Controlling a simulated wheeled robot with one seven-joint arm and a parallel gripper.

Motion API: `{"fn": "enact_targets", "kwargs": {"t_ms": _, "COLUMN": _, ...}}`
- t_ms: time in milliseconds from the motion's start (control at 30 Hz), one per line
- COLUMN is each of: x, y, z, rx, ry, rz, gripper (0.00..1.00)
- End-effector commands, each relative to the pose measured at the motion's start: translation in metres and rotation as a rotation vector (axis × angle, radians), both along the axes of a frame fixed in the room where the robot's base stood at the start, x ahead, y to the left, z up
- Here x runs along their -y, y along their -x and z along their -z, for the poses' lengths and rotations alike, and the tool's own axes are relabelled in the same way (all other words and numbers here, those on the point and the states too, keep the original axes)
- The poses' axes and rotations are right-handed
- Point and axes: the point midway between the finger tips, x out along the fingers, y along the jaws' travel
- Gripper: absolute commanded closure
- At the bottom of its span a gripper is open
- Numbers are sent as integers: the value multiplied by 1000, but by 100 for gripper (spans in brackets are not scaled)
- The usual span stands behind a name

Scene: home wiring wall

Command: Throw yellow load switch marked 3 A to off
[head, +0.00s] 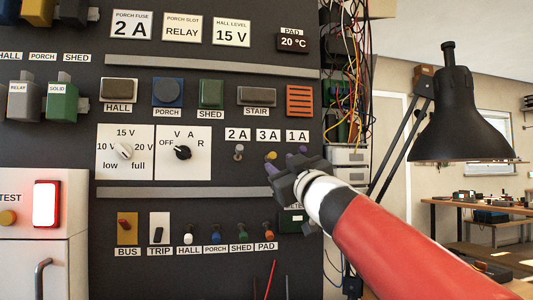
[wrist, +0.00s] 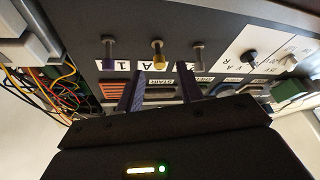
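The yellow load switch (head: 271,155) is a small toggle below the 3 A label (head: 268,135) on the dark wall panel. It also shows in the wrist view (wrist: 157,50), with a yellow knob. Its lever direction is hard to tell. My gripper (head: 290,157) is in front of the panel, just right of the yellow switch in the head view. In the wrist view my gripper (wrist: 160,88) has its two purple fingers apart with nothing between them. The yellow switch appears beyond the gap, and I see no contact. The 1 A switch is hidden by my gripper in the head view.
A grey 2 A switch (head: 239,152) stands close left of the yellow one. A rotary V/A selector (head: 182,153) is further left. A grey rail (head: 205,192) and a lower row of small switches run below. Loose wires (head: 345,50) hang at the panel's right edge, near a black lamp (head: 455,120).

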Motion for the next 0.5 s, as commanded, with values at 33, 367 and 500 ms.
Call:
{"fn": "enact_targets", "kwargs": {"t_ms": 33, "x": -4, "y": -8, "z": -3, "rx": -1, "ry": 1, "rz": 0, "gripper": 63}}
{"fn": "enact_targets", "kwargs": {"t_ms": 367, "x": -23, "y": -47, "z": -20, "rx": -2, "ry": 1, "rz": 4, "gripper": 63}}
{"fn": "enact_targets", "kwargs": {"t_ms": 500, "x": -26, "y": -53, "z": -22, "rx": -2, "ry": -1, "rz": 4, "gripper": 63}}
